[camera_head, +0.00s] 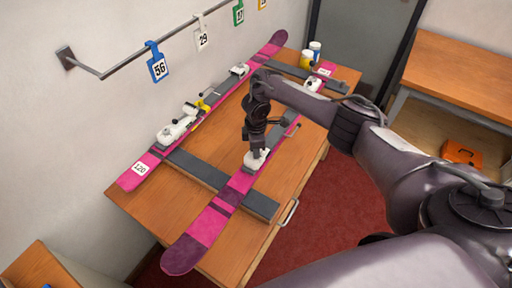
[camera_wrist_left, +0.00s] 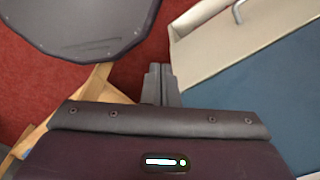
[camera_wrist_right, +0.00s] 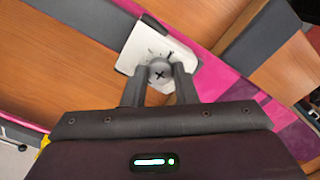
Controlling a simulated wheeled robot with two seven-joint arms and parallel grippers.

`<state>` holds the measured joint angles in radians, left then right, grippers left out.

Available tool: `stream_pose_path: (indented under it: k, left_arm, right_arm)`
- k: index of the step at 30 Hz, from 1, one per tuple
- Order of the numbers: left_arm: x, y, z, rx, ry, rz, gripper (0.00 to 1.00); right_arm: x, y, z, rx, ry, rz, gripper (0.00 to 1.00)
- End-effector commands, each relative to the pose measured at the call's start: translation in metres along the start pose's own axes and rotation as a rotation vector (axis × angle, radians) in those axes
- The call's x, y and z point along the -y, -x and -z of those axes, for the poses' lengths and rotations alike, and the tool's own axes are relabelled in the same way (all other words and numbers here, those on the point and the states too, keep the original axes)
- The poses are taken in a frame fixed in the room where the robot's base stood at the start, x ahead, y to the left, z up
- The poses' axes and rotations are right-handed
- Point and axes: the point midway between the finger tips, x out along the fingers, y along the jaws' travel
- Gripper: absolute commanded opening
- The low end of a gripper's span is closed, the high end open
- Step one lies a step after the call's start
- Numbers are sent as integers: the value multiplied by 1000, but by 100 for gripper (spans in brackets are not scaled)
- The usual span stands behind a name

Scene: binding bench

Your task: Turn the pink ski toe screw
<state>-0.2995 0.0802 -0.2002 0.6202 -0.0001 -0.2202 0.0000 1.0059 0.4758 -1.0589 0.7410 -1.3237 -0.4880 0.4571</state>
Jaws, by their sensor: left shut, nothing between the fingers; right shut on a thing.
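The near pink ski (camera_head: 208,224) lies along the bench with a white toe piece (camera_head: 250,165) on it. The toe piece also fills the middle of the right wrist view (camera_wrist_right: 143,48). Its round grey screw (camera_wrist_right: 159,72) has a cross slot and small marks around it. My right gripper (camera_head: 257,150) points down at the toe piece. Its fingers are shut on the screw, one on each side, in the right wrist view (camera_wrist_right: 160,80). My left gripper (camera_wrist_left: 161,72) is shut and empty over the floor, away from the skis.
A second pink and purple ski (camera_head: 225,84) with white bindings lies near the wall, with a yellow item (camera_head: 202,105) on it. Grey bars (camera_head: 215,178) cross the wooden bench (camera_head: 130,205). Small jars (camera_head: 306,59) stand at the far end. Number tags hang from a wall rail (camera_head: 125,60).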

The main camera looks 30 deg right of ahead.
Motion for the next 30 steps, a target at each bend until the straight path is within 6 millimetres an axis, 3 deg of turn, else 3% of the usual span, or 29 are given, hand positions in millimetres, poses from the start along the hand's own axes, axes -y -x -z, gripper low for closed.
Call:
stream_pose_path:
  k: [6,7,11,22,30]
  left_arm:
    - [0,0,0,0,0,0,0]
    - [0,0,0,0,0,0,0]
    - [0,0,0,0,0,0,0]
    - [0,-1,-1,1,0,0,0]
    - [0,3,0,1,0,0,0]
  right_arm:
    - [-1,1,0,-1,-2,-2,3]
    - [-1,1,0,-1,-2,-2,29]
    - [-1,1,0,-1,-1,-2,46]
    - [-1,6,0,-2,0,-2,47]
    - [-1,53,0,-1,1,-4,47]
